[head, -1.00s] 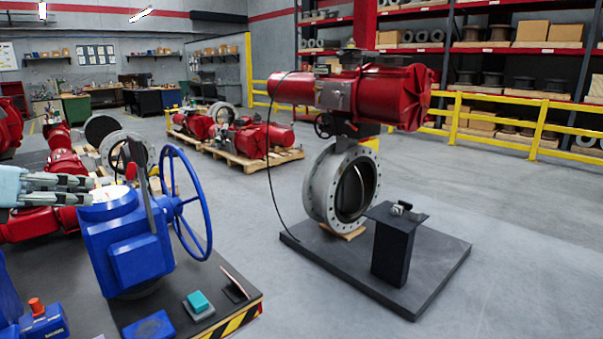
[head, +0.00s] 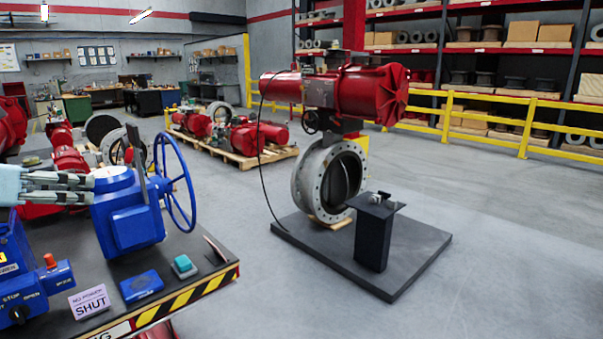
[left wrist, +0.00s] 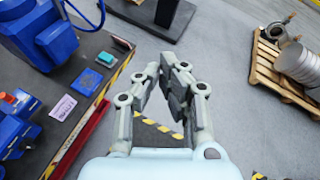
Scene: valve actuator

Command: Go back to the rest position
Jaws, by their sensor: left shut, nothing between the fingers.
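My left gripper (head: 92,186) comes in from the left edge of the head view, in front of the blue valve actuator (head: 128,218) with its blue handwheel (head: 190,205). In the left wrist view the left gripper (left wrist: 167,68) is shut, with nothing between its fingers. There it hangs over the grey floor beside the striped edge of the bench, apart from the blue parts. My right gripper is not in view.
The dark bench (head: 195,255) holds a control box (head: 25,295), a SHUT sign (head: 90,301) and a teal button (head: 183,264). A red actuator on a flanged valve (head: 318,185) stands on a black plinth (head: 410,262). A pallet (left wrist: 262,70) lies at right. Floor between is clear.

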